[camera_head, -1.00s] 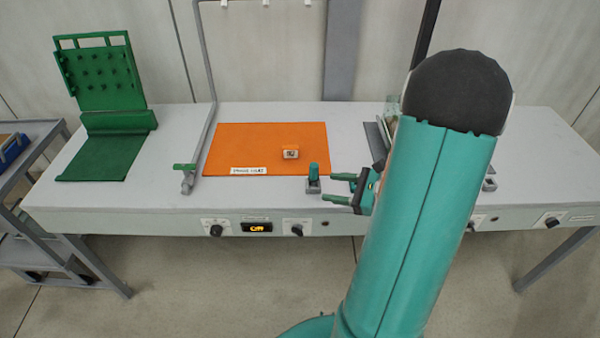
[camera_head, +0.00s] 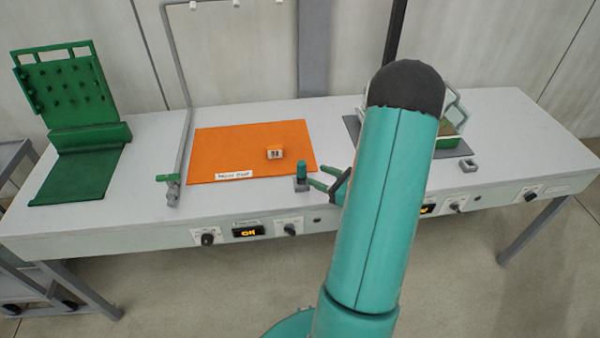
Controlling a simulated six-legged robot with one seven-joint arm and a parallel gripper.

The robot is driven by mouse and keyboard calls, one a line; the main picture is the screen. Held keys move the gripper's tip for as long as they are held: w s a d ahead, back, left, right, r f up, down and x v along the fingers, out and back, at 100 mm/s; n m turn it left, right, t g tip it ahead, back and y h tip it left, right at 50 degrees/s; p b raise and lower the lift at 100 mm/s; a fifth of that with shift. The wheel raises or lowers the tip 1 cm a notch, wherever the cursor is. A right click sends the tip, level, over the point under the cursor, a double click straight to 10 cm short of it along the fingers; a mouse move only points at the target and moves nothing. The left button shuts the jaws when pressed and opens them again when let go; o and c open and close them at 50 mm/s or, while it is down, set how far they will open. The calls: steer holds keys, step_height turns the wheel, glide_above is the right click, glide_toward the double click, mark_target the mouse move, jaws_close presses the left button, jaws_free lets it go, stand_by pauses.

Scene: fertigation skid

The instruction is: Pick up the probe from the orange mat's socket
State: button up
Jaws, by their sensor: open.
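The probe (camera_head: 301,170) is a short green cylinder standing upright in a small grey socket (camera_head: 302,186). The socket is at the front right corner of the orange mat (camera_head: 220,150), near the bench's front edge. My gripper (camera_head: 317,177) is open, with its two green fingers pointing left at the probe from its right side. The fingertips are close to the probe. I cannot tell whether they touch or straddle it. My arm hides the gripper's base.
A grey pipe stand with a green handle (camera_head: 167,178) is to the left. A green pegboard stand (camera_head: 75,100) is farther left. A green-and-white tray (camera_head: 448,140) is partly hidden behind my arm. Knobs line the bench front.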

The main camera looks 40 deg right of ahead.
mark_target(305, 170)
steer(key=x, duration=0.7)
steer(key=shift+a+r, duration=0.25)
steer(key=shift+a, duration=0.1)
steer(key=c, duration=1.1)
